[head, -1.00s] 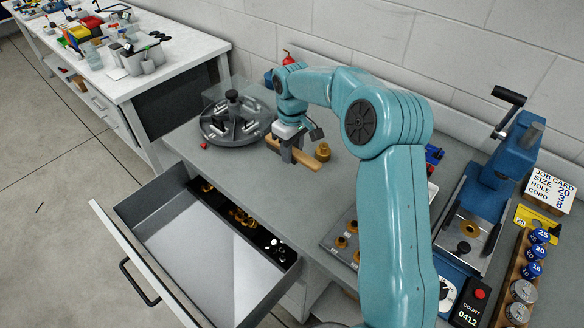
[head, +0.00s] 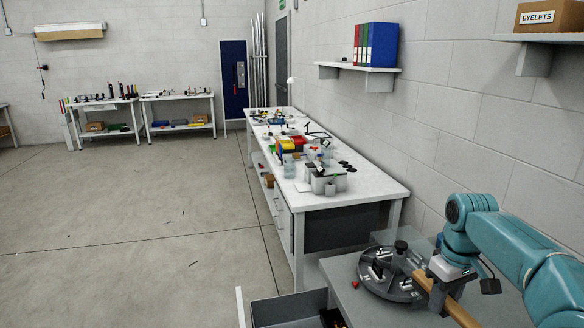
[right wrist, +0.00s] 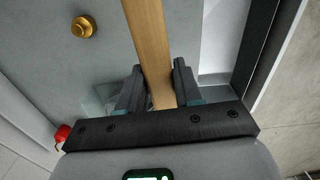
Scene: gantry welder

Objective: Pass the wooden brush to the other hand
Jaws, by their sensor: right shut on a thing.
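The wooden brush (head: 459,312) shows as a long, light-brown bar near the bottom right of the head view. My right gripper (head: 437,296) is shut on it, just right of the round grey tray. In the right wrist view the brush (right wrist: 150,40) runs from the top edge down between the two dark fingers of the right gripper (right wrist: 158,88). Its bristles cannot be made out, and the fingers hide part of it. Whether it touches the bench is unclear. My left gripper is in neither view.
The round tray (head: 371,287) stands left of the right gripper, with a small red piece (head: 355,284) beside it. An open drawer (head: 285,312) juts out at the front. A brass knob (right wrist: 84,26) shows in the wrist view. A cluttered white bench (head: 375,191) stands beyond.

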